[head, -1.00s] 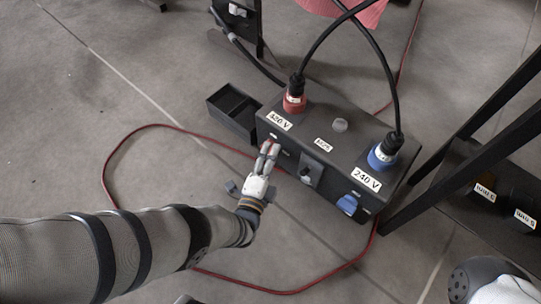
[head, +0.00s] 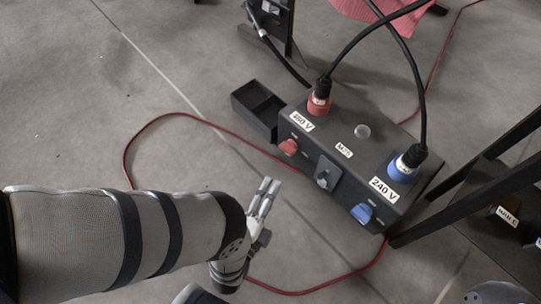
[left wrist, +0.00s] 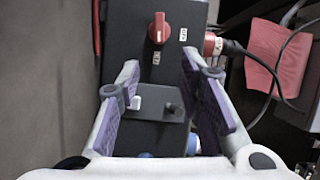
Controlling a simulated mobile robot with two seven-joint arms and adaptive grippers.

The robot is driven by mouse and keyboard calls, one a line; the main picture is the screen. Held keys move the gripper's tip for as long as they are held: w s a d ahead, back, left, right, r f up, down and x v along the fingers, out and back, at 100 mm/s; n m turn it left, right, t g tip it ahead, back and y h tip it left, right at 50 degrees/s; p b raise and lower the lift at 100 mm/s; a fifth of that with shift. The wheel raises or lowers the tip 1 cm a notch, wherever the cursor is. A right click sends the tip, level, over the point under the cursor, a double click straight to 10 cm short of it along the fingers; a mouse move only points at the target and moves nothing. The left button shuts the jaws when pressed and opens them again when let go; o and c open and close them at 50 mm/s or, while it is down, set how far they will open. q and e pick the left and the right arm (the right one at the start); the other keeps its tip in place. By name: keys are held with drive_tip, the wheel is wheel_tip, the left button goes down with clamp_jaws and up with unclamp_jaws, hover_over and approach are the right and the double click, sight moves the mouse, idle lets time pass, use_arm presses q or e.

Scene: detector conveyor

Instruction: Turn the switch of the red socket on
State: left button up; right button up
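The label text is unreadable. My left gripper (head: 268,184) is in front of the box, apart from the switch. The left wrist view shows its fingers (left wrist: 160,78) open and empty, with the knob beyond the tips. My right gripper does not show.
The grey middle switch (head: 325,178), blue switch (head: 361,213) and blue socket (head: 404,166) are on the same box (head: 340,130). Black cables rise from both plugs. An open black bin (head: 257,108) is left of the box. A red cable (head: 127,160) loops over the floor.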

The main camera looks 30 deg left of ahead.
use_arm(q)
drive_tip(key=o, duration=0.4)
drive_tip(key=shift+o, duration=1.2)
drive_tip(key=shift+w+a+n+h+p, duration=0.2)
drive_tip(key=shift+a+n+h+p, duration=0.1)
drive_tip(key=shift+n+p, duration=0.4)
drive_tip(key=n+g+h+p, duration=0.5)
drive_tip(key=n+p, duration=0.5)
drive_tip(key=n, duration=0.2)
approach(284, 150)
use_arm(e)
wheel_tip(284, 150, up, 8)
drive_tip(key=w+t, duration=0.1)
use_arm(q)
drive_tip(key=b+x, duration=0.6)
drive_tip(key=x, duration=0.3)
drive_tip(key=shift+w+d+r+b, duration=0.1)
drive_tip(key=shift+w+r+b, duration=0.05)
drive_tip(key=shift+w+b, duration=0.2)
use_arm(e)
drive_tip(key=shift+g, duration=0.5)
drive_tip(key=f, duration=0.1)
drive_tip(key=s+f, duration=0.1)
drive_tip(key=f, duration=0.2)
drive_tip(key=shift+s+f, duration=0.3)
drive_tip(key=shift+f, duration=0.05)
use_arm(q)
drive_tip(key=shift+c, duration=0.2)
